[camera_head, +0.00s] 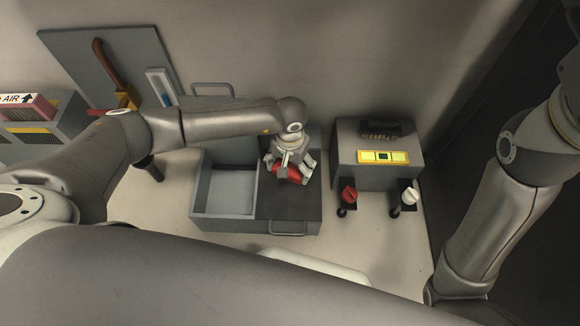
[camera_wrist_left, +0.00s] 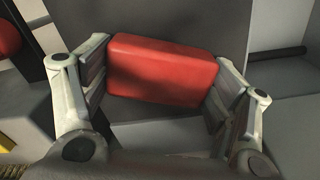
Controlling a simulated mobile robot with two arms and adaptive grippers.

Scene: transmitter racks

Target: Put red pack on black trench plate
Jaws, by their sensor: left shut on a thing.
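The red pack (camera_head: 290,173) is between the fingers of my left gripper (camera_head: 290,168), which is shut on it. In the left wrist view the red pack (camera_wrist_left: 163,71) is a rounded red block, gripped at its two short ends by the left gripper (camera_wrist_left: 165,85). The black trench plate (camera_head: 288,208) is the dark flat top on the right half of the grey box. The pack is over the back part of this plate; whether it touches the plate cannot be told. My right arm shows at the right, but its gripper is out of view.
An open grey bin (camera_head: 229,190) forms the left half of the box, with a handle (camera_head: 289,229) at the front right. A grey cabinet (camera_head: 375,175) with a yellow-framed panel (camera_head: 383,157) stands to the right. Red (camera_head: 348,194) and white (camera_head: 410,196) knobs stick out in front.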

